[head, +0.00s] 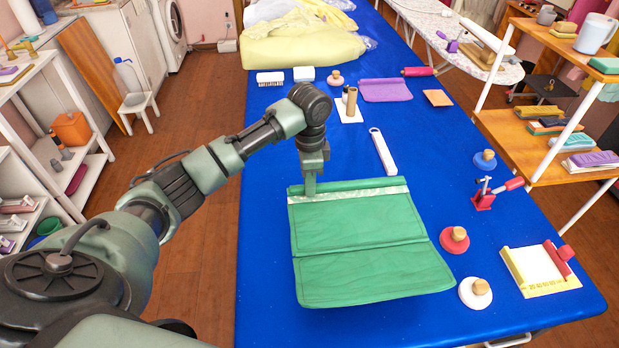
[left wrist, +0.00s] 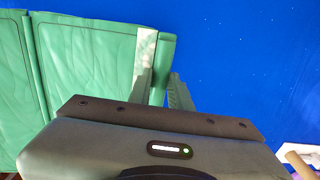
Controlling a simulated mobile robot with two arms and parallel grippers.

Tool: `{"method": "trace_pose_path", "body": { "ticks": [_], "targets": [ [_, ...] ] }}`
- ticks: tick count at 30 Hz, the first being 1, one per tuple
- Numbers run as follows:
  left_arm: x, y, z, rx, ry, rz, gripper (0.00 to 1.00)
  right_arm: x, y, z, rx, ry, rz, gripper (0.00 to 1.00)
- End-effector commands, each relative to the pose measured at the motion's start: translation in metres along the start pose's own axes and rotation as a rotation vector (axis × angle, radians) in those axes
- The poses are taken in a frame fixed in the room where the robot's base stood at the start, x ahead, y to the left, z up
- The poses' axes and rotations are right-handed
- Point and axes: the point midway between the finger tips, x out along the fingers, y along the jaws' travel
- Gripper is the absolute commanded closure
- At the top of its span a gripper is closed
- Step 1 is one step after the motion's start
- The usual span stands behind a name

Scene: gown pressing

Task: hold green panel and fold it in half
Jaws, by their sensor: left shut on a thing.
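The green panel (head: 350,230) lies on the blue table (head: 270,130), with a crease across its middle and a pale strip near its far edge. My left gripper (head: 309,194) is at the panel's far left edge, shut on the green panel. In the left wrist view the fingers (left wrist: 165,85) straddle the rolled or folded edge of the green panel (left wrist: 85,60), next to the pale strip. My right gripper is not in view.
Near the panel are a white strip tool (head: 383,153), a red-based knob (head: 454,239), a white-based knob (head: 475,293) and a red clamp (head: 485,197). A purple cloth (head: 385,90) and yellow bundles (head: 300,45) lie farther back. The table left of the panel is clear.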

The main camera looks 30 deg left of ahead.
Motion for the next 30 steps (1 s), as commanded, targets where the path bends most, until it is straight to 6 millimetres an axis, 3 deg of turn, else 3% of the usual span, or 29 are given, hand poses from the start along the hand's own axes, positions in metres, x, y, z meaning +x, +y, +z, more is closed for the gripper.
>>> {"method": "trace_pose_path", "body": {
  "ticks": [30],
  "targets": [
    [0.062, 0.0, 0.0, 0.0, 0.0, 0.001, 1.0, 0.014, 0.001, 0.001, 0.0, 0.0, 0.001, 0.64]
  ]
}}
